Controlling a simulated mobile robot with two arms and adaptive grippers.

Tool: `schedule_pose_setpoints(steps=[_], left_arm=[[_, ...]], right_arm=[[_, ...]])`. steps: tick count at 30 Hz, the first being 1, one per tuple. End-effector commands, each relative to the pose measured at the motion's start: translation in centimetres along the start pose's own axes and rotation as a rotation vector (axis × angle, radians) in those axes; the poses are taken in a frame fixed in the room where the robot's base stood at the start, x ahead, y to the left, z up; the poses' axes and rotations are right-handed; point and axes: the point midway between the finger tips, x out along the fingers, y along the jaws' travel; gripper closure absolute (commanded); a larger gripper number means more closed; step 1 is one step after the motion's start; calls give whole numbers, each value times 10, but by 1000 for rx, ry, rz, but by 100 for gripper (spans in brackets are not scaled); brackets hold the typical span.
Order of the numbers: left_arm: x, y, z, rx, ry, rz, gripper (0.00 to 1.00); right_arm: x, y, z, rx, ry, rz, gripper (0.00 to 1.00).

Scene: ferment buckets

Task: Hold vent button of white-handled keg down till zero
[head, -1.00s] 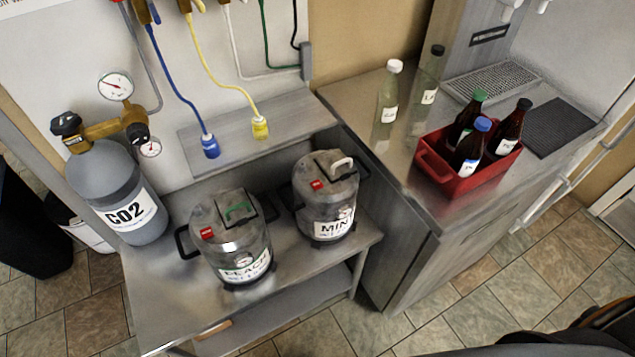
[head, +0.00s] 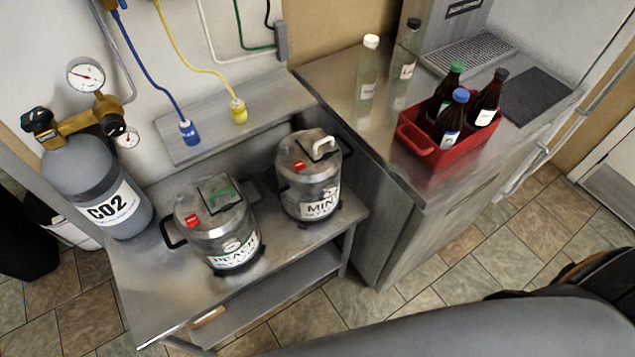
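The white-handled keg (head: 308,178) is a grey metal keg labelled MINT. It stands upright on the right part of the steel bench, with a white handle (head: 325,147) and a red vent button (head: 299,165) on its lid. A second keg (head: 217,222), labelled PEACH, stands to its left with a green handle and a red button (head: 193,221). A gauge shows small on each keg, too small to read. Neither gripper is in view. A large grey part of my own arm crosses the lower right.
Blue (head: 189,132) and yellow (head: 238,111) hose connectors rest on the shelf behind the kegs. The right counter (head: 340,82) holds a red crate (head: 436,152) of bottles and two clear bottles. Tiled floor lies in front.

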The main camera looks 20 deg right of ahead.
Motion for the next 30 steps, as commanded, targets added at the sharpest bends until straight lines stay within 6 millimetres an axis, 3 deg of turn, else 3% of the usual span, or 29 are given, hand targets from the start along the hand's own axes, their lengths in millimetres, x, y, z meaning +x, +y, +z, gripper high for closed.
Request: schedule_pose_setpoints(steps=[1,4,30], left_arm=[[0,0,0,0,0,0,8],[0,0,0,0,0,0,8],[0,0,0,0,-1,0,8]], right_arm=[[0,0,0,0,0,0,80],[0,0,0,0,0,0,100],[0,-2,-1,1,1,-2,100]])
